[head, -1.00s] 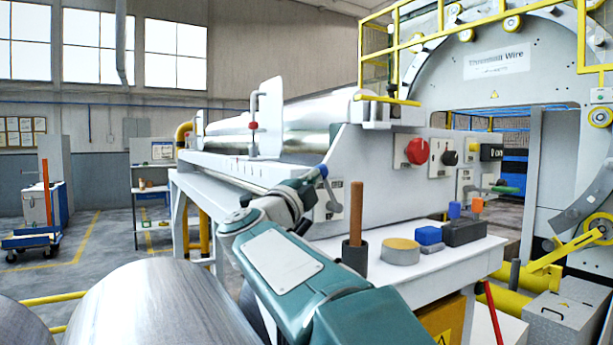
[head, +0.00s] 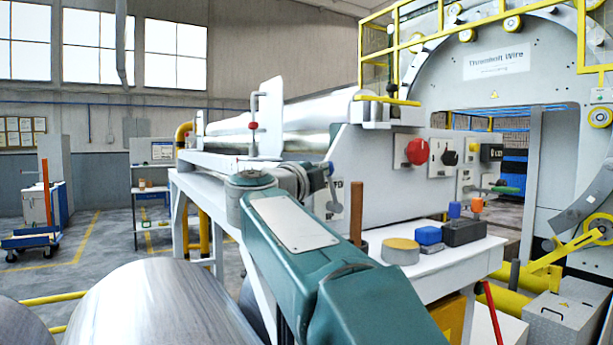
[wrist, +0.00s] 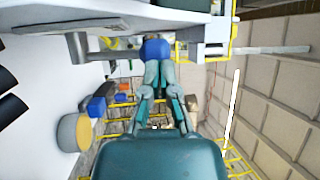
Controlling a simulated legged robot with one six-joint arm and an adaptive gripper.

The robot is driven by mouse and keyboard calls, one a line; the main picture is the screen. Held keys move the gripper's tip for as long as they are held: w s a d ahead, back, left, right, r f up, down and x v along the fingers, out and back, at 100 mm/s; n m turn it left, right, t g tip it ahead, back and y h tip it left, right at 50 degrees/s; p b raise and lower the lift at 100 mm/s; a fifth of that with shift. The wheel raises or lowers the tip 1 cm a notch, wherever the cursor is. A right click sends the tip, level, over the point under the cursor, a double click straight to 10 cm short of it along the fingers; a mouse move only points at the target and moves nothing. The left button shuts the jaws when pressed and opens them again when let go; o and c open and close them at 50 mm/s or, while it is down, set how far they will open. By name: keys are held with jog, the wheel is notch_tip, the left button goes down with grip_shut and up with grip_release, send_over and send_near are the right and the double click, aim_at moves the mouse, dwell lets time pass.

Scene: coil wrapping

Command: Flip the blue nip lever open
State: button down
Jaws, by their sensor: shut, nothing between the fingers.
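The nip lever has a blue ball knob (wrist: 155,50) on a grey arm (wrist: 85,47) that runs left in the wrist view. In the head view the small lever (head: 333,187) stands near upright on the machine's side panel, just beyond my wrist. My gripper (wrist: 159,72) is shut and empty. Its fingertips are right at the blue knob in the wrist view and seem to touch it or nearly so. In the head view my own arm hides most of the gripper.
A white side table (head: 465,258) holds a brown upright rod (head: 357,212), a yellow-topped disc (head: 401,250) and a blue block (head: 428,236). A red knob (head: 417,152) is on the panel to the right. A large metal roll (head: 165,300) lies in front at left.

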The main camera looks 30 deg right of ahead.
jog(key=shift+w+d+r+m+g+y, duration=0.1)
jog(key=shift+d+r+m+g+y, duration=0.25)
jog(key=shift+d, duration=0.85)
jog(key=shift+s+d+r+m+g+y, duration=0.1)
jog(key=shift+d+y, duration=0.4)
jog(key=shift+d, duration=0.7)
jog(key=shift+w+d+r+m+g+y, duration=0.1)
jog(key=shift+d+r+m+g+y, duration=0.25)
jog(key=shift+d, duration=0.85)
jog(key=shift+f, duration=0.1)
